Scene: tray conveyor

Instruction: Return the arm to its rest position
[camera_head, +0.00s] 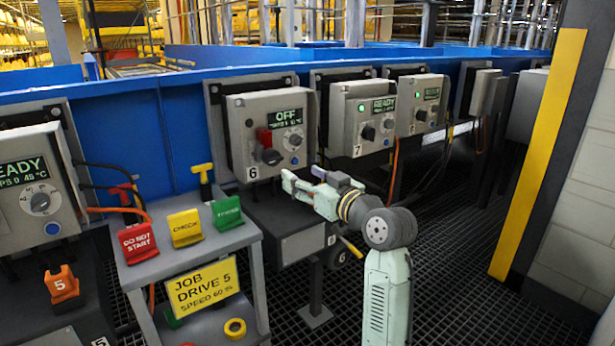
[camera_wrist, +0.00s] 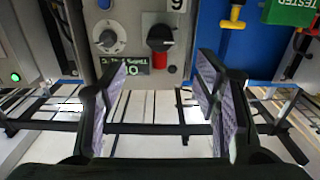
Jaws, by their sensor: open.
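My gripper (camera_head: 308,180) is open and empty, held out in front of and a little below the grey control box 6 (camera_head: 262,125). My arm reaches forward from the lower right of the head view. Box 6 shows OFF on its display, with a red switch part (camera_head: 264,137) and a black knob (camera_head: 271,156). The wrist view shows the box upside down, with its black and red switch (camera_wrist: 160,42) and a grey dial (camera_wrist: 108,38) beyond my two fingers (camera_wrist: 165,78). My fingers appear apart from the box.
A grey stand (camera_head: 188,262) at left holds red, yellow and green tags and a yellow sign reading JOB DRIVE 5. A box reading READY (camera_head: 28,187) stands far left, with box 7 (camera_head: 368,118) at right. A yellow-edged post (camera_head: 540,155) stands right. Grating floor (camera_head: 460,270) is clear at lower right.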

